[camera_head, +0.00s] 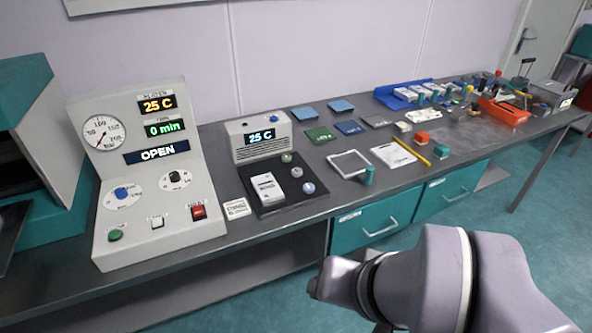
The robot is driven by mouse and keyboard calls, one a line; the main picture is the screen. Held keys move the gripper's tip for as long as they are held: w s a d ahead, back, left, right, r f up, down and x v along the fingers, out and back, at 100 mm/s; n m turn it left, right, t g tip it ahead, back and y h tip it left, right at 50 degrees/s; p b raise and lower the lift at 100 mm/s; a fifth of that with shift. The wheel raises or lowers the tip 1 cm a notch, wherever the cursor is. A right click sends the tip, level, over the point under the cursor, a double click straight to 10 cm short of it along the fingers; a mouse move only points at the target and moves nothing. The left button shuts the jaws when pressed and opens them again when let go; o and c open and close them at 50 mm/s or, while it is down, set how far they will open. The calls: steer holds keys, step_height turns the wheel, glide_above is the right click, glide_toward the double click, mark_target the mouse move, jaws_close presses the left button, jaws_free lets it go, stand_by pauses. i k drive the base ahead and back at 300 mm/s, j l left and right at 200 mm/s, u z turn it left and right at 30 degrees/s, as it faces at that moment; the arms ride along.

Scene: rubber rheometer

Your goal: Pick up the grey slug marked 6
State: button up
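No number 6 can be read on anything in the head view, so I cannot tell for sure which thing is the grey slug. Small round pieces sit on the black tray (262,206) in the middle of the bench: a grey-green one (287,157) at the back, a pale grey one (297,172) in the middle, and a pale bluish one (308,188) at the front. Teal cylinders stand farther right, one (369,175) beside a white square frame and another (441,152) past the yellow stick. Part of my arm shows at the lower right; its fingers are not visible.
A control panel (150,200) reading 25 C, 0 min and OPEN stands at the left. The white frame (349,163), flat sheets, a blue tray (404,88) and an orange bin (503,111) crowd the right.

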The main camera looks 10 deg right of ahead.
mark_target(297, 172)
steer(key=i, duration=0.7)
steer(key=i+j+z, duration=0.1)
steer(key=i, duration=0.6)
